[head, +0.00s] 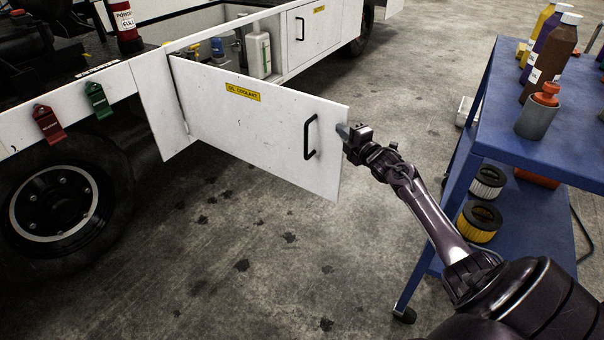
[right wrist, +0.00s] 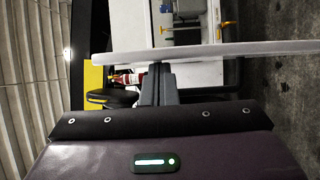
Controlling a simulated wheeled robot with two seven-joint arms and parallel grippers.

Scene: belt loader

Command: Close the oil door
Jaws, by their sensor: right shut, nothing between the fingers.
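The oil door (head: 250,115) is a white panel with a yellow "OIL COOLANT" label (head: 243,92) and a black handle (head: 311,137). It stands open, swung out from the white belt loader, with its free edge to the right. My right gripper (head: 343,131) is shut and empty at this free edge; its fingertips are at or against the edge. In the right wrist view the door shows edge-on as a pale band (right wrist: 215,49) just beyond the closed fingers (right wrist: 158,72). Whether they touch cannot be told. My left gripper is not in view.
The open compartment holds a white jug (head: 258,53). A second closed white door (head: 310,30) lies beyond. A blue cart (head: 545,150) with bottles and filters stands at right, close to my right arm. A wheel (head: 55,205) is at left. The floor under the door is clear.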

